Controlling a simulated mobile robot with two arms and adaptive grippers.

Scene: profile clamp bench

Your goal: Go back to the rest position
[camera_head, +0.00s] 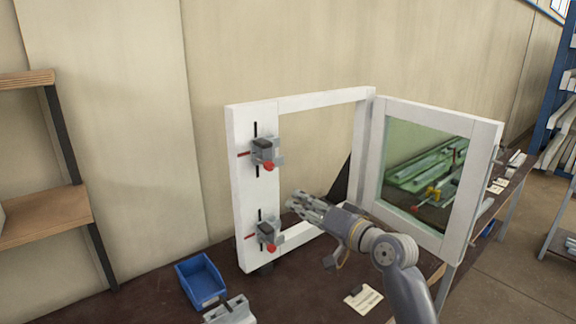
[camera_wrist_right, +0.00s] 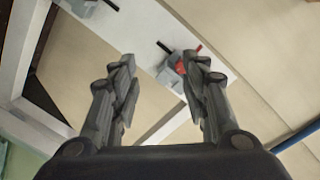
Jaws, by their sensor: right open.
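My right gripper (camera_head: 308,206) is in front of the white frame (camera_head: 244,190), to the right of its left post, in the head view. In the right wrist view its two fingers (camera_wrist_right: 160,75) are spread apart with nothing between them. Two grey clamps with red knobs sit on the left post, an upper clamp (camera_head: 264,151) and a lower clamp (camera_head: 268,233). In the wrist view one clamp (camera_wrist_right: 178,68) with a red part shows beyond the fingertips, apart from them as far as I can tell. My left gripper is in neither view.
A white-framed glass sash (camera_head: 440,165) stands open at the right of the frame. A blue bin (camera_head: 201,281) and a grey metal piece (camera_head: 230,311) are on the dark bench (camera_head: 300,285) at the front left. A paper tag (camera_head: 362,299) lies near my arm. Wooden shelves (camera_head: 45,217) stand at the left.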

